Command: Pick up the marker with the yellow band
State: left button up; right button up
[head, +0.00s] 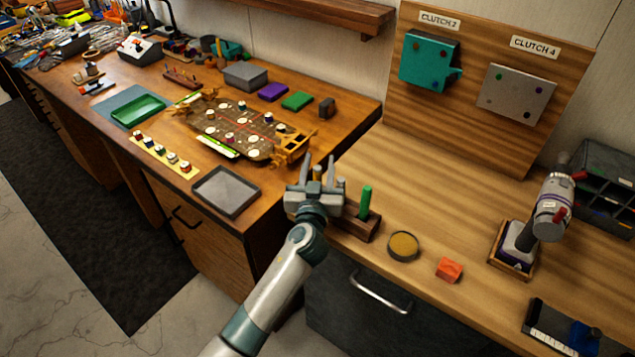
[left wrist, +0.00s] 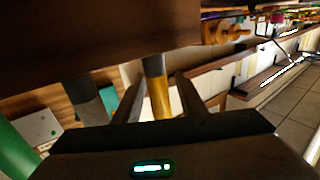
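My left gripper (head: 317,167) is over the left end of a wooden marker holder (head: 352,224). Its fingers stand apart, one on either side of the marker with the yellow band (left wrist: 157,90). In the left wrist view this marker has a dark grey upper part and a yellow-orange part, with gaps between it and both fingers. A grey marker (left wrist: 86,98) and a green marker (left wrist: 18,150) stand to its left. The green marker also shows upright in the head view (head: 365,202). The lower end of the yellow-banded marker is hidden. My right gripper is not in view.
A round yellow tin (head: 403,246) and an orange block (head: 449,269) lie right of the holder. A grey tray (head: 226,191) is on the left bench. A white tool (head: 552,207) stands in a wooden base at right. Bench space behind the holder is clear.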

pick_arm(q)
jog(key=shift+c, duration=0.2)
grip_shut()
notch_tip(320, 180, up, 10)
jog(key=b, duration=0.1)
dwell(0.7)
dwell(0.4)
